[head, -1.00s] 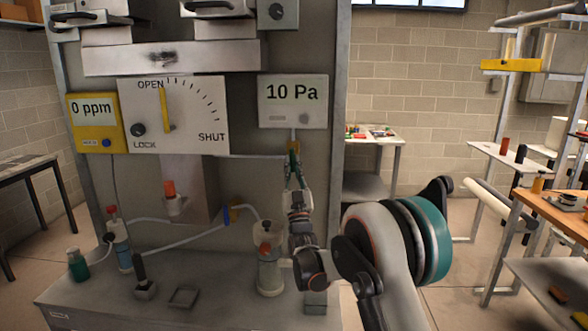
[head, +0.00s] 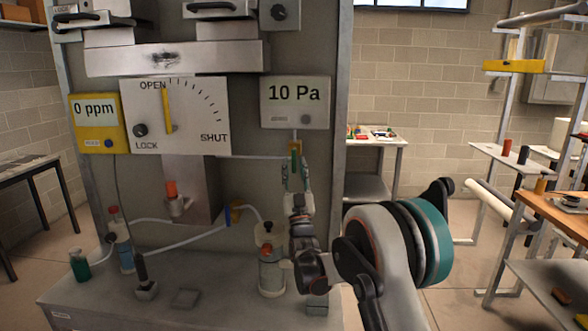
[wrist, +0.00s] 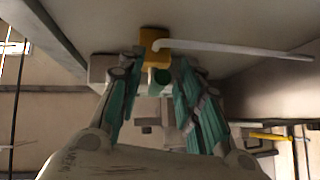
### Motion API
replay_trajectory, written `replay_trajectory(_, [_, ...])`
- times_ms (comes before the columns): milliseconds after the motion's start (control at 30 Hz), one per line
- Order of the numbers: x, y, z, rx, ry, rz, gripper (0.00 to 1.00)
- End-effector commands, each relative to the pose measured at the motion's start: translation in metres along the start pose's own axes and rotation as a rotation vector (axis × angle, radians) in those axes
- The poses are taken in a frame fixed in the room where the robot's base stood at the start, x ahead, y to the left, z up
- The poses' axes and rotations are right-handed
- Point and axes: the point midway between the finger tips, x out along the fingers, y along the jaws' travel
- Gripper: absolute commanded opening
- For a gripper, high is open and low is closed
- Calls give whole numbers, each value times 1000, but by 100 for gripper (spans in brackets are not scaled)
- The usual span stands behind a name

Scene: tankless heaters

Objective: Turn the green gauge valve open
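The green gauge valve has a yellow-brass body (head: 295,147) on the pipe below the 10 Pa gauge (head: 295,102), with a green handle (head: 296,160) hanging roughly straight down. In the wrist view the brass body (wrist: 154,42) is at top centre, and the green handle (wrist: 161,77) points toward me. My gripper (head: 297,170) is just below the valve. In the wrist view my gripper (wrist: 158,65) is open, its teal-padded fingers on either side of the handle, with visible gaps. I see no clear contact.
A thin pipe (wrist: 235,48) runs sideways from the brass body. A dial panel (head: 190,118) is left of the gauge. A bottle (head: 271,272) stands on the bench (head: 215,285) below, left of my arm. Open floor lies to the right of the cabinet.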

Motion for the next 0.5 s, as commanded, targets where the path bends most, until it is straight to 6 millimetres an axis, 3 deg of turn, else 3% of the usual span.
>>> replay_trajectory(300, [-49,0,0,0,0,0,33])
replay_trajectory(500, [-67,0,0,0,0,0,33])
